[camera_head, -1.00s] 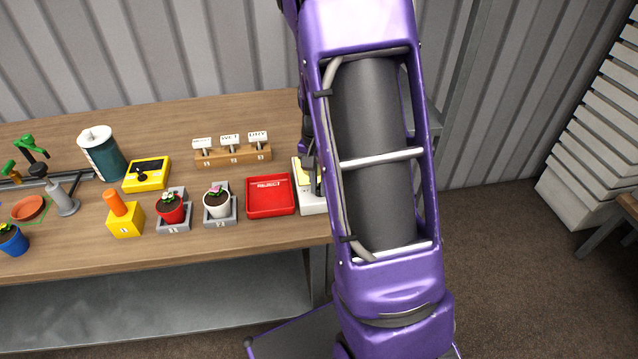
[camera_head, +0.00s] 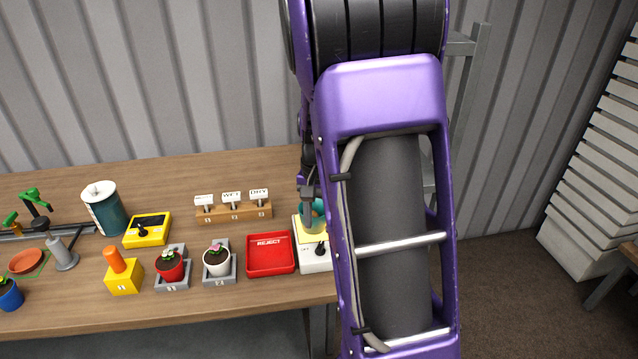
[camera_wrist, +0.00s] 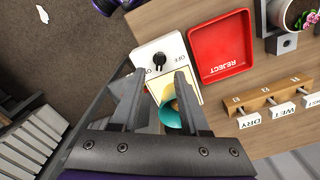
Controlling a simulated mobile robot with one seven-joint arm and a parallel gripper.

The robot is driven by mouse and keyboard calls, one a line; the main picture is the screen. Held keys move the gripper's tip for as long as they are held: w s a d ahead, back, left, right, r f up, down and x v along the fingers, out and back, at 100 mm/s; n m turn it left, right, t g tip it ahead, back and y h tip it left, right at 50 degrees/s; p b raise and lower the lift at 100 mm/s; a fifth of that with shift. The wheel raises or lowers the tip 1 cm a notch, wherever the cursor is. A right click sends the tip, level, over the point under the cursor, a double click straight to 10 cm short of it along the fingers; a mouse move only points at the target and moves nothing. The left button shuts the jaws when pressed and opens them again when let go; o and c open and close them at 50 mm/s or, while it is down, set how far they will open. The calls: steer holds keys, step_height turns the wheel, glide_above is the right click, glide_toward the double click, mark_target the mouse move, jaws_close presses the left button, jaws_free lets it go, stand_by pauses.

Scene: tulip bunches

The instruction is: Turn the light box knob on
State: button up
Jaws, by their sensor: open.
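The light box is a white box (camera_head: 313,265) with a pale yellow panel, at the right end of the bench. Its black knob (camera_wrist: 159,62) shows in the wrist view between small ON and OFF labels; I cannot tell which one it points at. The knob (camera_head: 320,249) also shows in the head view, close to my arm. My gripper (camera_wrist: 156,82) is open and empty. Its two fingers are spread above the yellow panel, with the knob just beyond the fingertips and apart from them. In the head view my arm hides the box's right side.
A red REJECT tray (camera_head: 270,254) stands beside the box. A teal round object (camera_wrist: 174,116) is at the panel's far side, partly behind a finger. A wooden rack with labels (camera_head: 234,211) and potted plants (camera_head: 217,260) stand farther left. The bench's front edge is close.

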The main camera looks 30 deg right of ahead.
step_height(320, 180, up, 10)
steer(key=p, duration=0.1)
steer(key=shift+r, duration=0.1)
stand_by(0.4)
